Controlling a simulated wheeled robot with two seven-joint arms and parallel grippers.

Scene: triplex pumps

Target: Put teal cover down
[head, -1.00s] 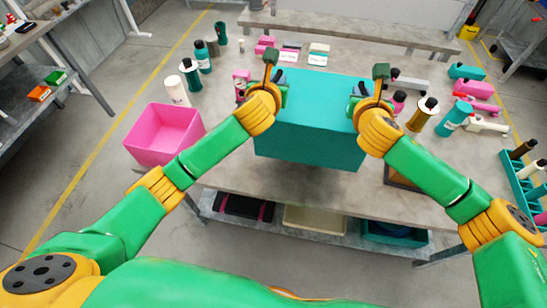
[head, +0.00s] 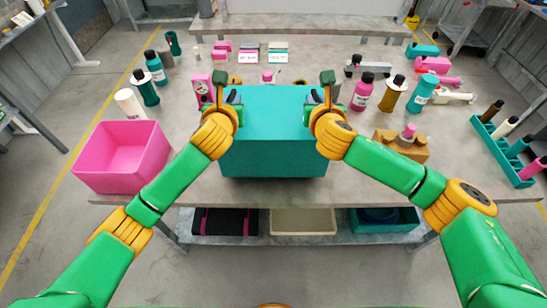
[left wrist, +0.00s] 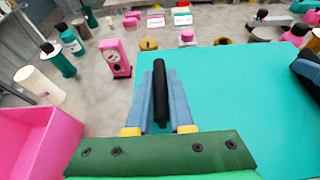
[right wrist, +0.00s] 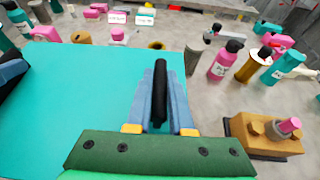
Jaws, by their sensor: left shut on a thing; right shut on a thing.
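The teal cover (head: 273,150) is a large box shape held between my two arms at the front middle of the table. Its flat top fills much of the left wrist view (left wrist: 225,90) and the right wrist view (right wrist: 75,90). My left gripper (head: 232,97) is shut on a black handle (left wrist: 160,92) at the cover's left side. My right gripper (head: 315,97) is shut on a black handle (right wrist: 160,92) at its right side. Whether the cover's bottom touches the table is hard to tell.
A pink bin (head: 122,160) stands at the table's left front. Several bottles stand left and right, such as a pink bottle (head: 362,92). An orange-brown block on a dark base (head: 402,146) is right of the cover. A teal rack (head: 500,150) is at the right edge.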

